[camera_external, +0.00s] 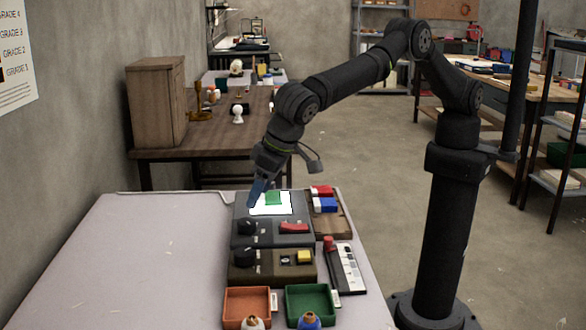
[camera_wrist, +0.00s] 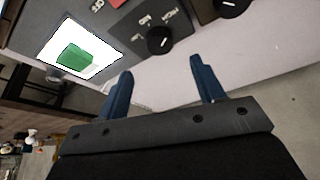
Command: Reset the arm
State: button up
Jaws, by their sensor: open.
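My gripper (camera_external: 258,192) is at the end of my arm, low beside the left edge of a lit white panel (camera_external: 258,208). In the wrist view my gripper (camera_wrist: 160,68) has its two blue fingers spread apart with nothing between them. A green piece (camera_external: 273,198) lies on or shows in the white panel; I cannot tell whether it is cloth or a picture. In the wrist view the green piece (camera_wrist: 76,57) is left of the fingers, inside the white panel (camera_wrist: 98,70), apart from them.
The dark console (camera_external: 270,238) around the panel has a black knob and a red switch. A brown control box (camera_external: 272,265), orange tray (camera_external: 236,306), green tray (camera_external: 310,300) and wooden tray of blocks (camera_external: 335,222) are close by. The table's left side (camera_external: 140,260) is clear.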

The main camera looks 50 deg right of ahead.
aim_at(247, 221)
jog(key=x, duration=0.8)
jog(key=v, duration=1.7)
jog(key=x, duration=1.7)
jog(key=shift+f, duration=0.15)
jog(key=shift+w+n+y, duration=0.1)
jog(key=shift+n+y, duration=0.3)
jog(key=shift+n, duration=0.4)
jog(key=n+g, duration=0.1)
jog(key=n, duration=0.1)
jog(key=n+y, duration=0.1)
jog(key=n, duration=0.2)
jog(key=shift+w+d+n+g, duration=0.1)
jog(key=shift+n+g, duration=0.2)
jog(key=shift+g, duration=0.1)
jog(key=shift+r+n+y, duration=0.25)
jog(key=shift+n+y, duration=0.05)
jog(key=v, duration=0.8)
